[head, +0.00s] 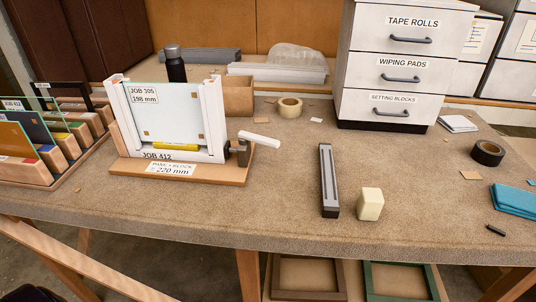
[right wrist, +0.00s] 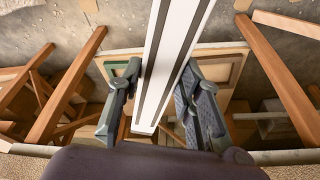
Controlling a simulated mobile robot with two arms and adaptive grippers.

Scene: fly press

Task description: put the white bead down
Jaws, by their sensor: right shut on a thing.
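A long white bead (right wrist: 172,60) with dark lengthwise grooves is in my right gripper (right wrist: 162,72) in the right wrist view. The two grey fingers are shut on its sides, and its far end runs out of the top of the picture. Its near end is a blunt edge between the fingers. Neither gripper shows in the head view, and the held bead cannot be made out there. My left gripper is not in view.
The brown worktop (head: 290,205) holds a grooved grey bar (head: 328,180), a cream block (head: 370,204) and a glass pane (head: 165,115) in a white frame on a wooden stand. A short white piece (head: 259,140) lies beside it. The front middle is clear.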

